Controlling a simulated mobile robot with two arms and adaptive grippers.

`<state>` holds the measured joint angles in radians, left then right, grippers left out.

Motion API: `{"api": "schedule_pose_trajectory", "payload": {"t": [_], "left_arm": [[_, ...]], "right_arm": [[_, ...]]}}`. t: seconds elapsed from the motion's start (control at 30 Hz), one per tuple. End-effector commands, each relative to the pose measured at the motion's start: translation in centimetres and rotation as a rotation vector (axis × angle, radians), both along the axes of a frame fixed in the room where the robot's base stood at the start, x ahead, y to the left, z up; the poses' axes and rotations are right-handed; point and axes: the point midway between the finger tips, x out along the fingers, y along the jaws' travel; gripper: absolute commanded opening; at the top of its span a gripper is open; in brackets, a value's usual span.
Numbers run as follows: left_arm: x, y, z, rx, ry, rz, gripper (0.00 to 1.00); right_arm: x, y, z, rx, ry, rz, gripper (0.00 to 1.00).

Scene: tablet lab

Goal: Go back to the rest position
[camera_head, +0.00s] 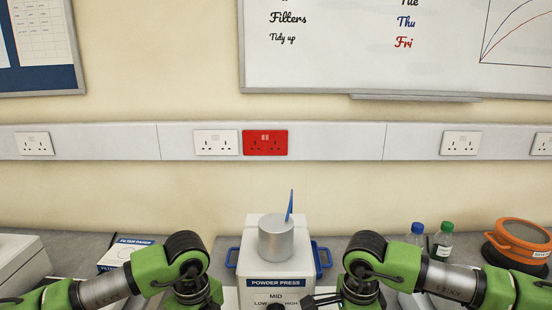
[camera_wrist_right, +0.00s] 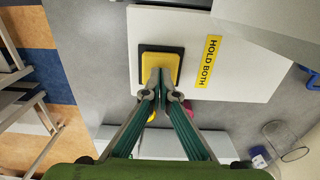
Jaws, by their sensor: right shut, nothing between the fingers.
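In the right wrist view, my right gripper (camera_wrist_right: 160,78) is shut and empty, its fingertips together. The tips overlap a yellow square button (camera_wrist_right: 176,62) with a black border; I cannot tell whether they touch it. The button is on a white plate (camera_wrist_right: 255,50) with a yellow "HOLD BOTH" label (camera_wrist_right: 208,61). In the head view, both my green and black arms reach in from the sides, either side of the white powder press (camera_head: 253,262). My left gripper's fingers do not show.
A grey metal cylinder (camera_head: 275,243) with a blue piece at its top sits on the press. A filter paper box (camera_head: 122,256) lies at left. Two capped bottles (camera_head: 442,240) and an orange round container (camera_head: 517,240) stand at right. A wall with sockets is behind.

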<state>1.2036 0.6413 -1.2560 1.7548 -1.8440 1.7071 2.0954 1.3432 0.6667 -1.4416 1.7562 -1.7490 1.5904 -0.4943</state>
Motion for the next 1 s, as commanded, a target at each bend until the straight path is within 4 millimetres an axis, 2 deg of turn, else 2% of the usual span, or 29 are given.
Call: {"api": "schedule_pose_trajectory", "payload": {"t": [1.0], "left_arm": [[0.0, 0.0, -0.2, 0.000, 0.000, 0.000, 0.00]], "right_arm": [[-0.1, 0.0, -1.9, 0.000, 0.002, 0.000, 0.00]]}}
